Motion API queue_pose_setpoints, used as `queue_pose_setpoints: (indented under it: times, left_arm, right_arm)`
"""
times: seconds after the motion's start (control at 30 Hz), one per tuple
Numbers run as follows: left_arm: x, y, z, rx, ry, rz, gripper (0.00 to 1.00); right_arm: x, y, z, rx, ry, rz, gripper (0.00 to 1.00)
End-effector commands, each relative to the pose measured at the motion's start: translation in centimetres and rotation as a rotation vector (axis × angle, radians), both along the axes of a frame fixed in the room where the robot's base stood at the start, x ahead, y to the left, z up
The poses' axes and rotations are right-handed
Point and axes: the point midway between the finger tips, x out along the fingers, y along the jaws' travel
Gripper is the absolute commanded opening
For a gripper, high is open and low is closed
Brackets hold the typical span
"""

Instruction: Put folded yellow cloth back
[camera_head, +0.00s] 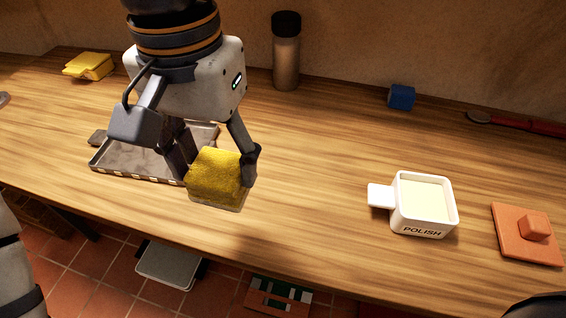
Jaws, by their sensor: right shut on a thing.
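My right gripper (213,164) is shut on a yellow, rough-textured block (215,176) with a pale underside. It holds the block by its sides, over the front part of the table, at the right end of a grey tray. Another yellow piece (88,66), stepped and flatter at its left end, lies at the back left of the table. I cannot tell for sure which of the two yellow things is the folded cloth. My left gripper is not in view.
The grey metal tray (126,168) is partly hidden by my right gripper. A white POLISH tub (421,225), an orange block on a plate (512,243), a blue cube (401,97), a dark-capped jar (286,58) and a red-handled tool (530,125) stand apart. The middle is clear.

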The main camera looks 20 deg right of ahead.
Motion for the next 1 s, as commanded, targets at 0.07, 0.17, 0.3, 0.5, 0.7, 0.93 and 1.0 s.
queue_pose_setpoints:
  times: [0.07,0.17,0.3,0.5,0.7,0.93,1.0]
  left_arm:
    - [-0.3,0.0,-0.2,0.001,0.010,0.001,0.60]
    - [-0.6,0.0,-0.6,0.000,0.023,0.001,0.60]
    - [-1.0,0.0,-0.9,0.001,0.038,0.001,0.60]
    - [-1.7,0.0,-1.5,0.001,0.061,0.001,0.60]
    - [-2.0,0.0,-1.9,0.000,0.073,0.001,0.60]
    - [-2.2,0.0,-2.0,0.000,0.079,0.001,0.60]
    - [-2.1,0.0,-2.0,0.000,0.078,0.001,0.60]
  right_arm:
    - [1.0,-1.0,-0.8,0.001,0.004,-0.007,0.29]
    - [3.0,-3.1,-2.2,0.000,0.009,-0.009,0.29]
    - [5.9,-6.0,-4.0,0.001,0.008,-0.008,0.29]
    - [8.4,-8.5,-8.0,-0.001,0.008,-0.004,0.29]
    - [9.7,-9.9,-10.3,-0.002,0.006,-0.003,0.29]
    - [9.6,-9.8,-13.0,0.000,0.000,0.000,0.29]
    - [9.7,-9.7,-12.9,0.000,-0.001,-0.001,0.29]
